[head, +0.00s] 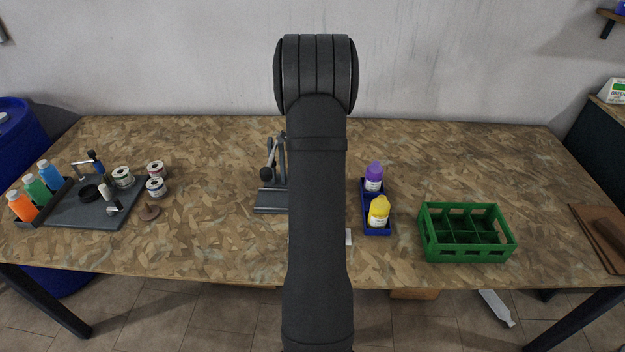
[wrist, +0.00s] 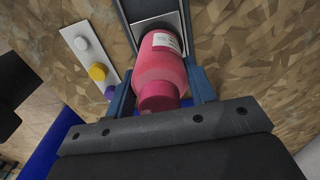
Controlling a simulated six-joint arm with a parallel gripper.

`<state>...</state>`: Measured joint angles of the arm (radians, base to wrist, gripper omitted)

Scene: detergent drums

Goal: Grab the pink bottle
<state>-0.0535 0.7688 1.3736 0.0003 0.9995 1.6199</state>
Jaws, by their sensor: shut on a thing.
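The pink bottle (wrist: 163,68) shows in the wrist view, with a darker pink cap towards the camera and a pale label at its far end. My gripper (wrist: 162,92) has one blue finger on each side of the bottle and is shut on it. The bottle's far end is beside or over a grey metal plate in a dark frame (wrist: 155,18); I cannot tell whether it touches. In the head view my own arm hides the bottle and the gripper.
On the wood-chip table (head: 400,150), a purple bottle (head: 374,178) and a yellow bottle (head: 379,212) stand in a blue tray (head: 377,232). A green divided crate (head: 467,254) is to the right. A grey lever stand (head: 270,200) is partly behind my arm. Coloured bottles and tins are left.

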